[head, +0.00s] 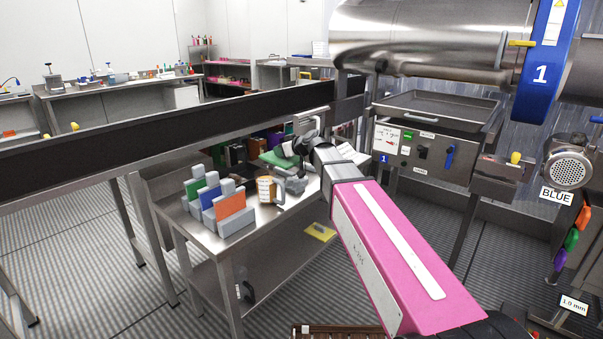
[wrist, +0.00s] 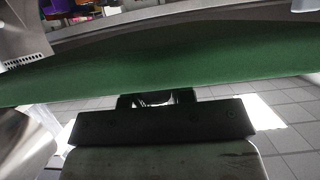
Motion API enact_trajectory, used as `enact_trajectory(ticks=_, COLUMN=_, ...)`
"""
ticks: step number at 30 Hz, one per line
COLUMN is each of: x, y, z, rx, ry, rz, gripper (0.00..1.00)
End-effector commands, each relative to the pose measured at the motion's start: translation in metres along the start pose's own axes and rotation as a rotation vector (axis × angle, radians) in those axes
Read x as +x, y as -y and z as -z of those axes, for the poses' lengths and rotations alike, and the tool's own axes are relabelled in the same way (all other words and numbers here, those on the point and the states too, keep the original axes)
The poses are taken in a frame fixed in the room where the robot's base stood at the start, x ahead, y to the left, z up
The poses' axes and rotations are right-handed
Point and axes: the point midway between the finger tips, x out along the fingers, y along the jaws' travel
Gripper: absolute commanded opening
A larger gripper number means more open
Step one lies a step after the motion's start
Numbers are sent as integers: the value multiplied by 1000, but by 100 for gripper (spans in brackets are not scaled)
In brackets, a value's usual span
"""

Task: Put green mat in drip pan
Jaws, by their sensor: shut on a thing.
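The green mat (head: 277,158) shows in the head view just left of the end of my arm, above the far end of a steel table. It looks tilted and is partly hidden by my arm. In the wrist view the green mat (wrist: 150,65) spans the whole width, close to the camera. My gripper (wrist: 158,98) is shut on the mat's near edge; its fingertips are mostly hidden. The drip pan (head: 437,112) is a shallow steel tray under the big drum, to the right of my gripper and apart from the mat. Its visible inside looks empty.
The steel table (head: 262,222) holds a grey rack with green, blue and orange cards (head: 231,204) and a brown-and-white jug (head: 266,190). A control panel (head: 423,150) sits below the pan. The large steel drum (head: 430,35) overhangs it.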

Motion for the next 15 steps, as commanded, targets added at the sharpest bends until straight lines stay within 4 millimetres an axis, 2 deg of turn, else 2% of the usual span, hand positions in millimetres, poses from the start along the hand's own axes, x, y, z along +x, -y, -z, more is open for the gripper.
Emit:
enact_trajectory(ticks=9, x=11, y=-64, z=-36, rx=3, ry=2, rz=-3, gripper=0)
enact_trajectory(ticks=15, x=15, y=-97, z=-56, rx=2, ry=1, rz=-2, gripper=0)
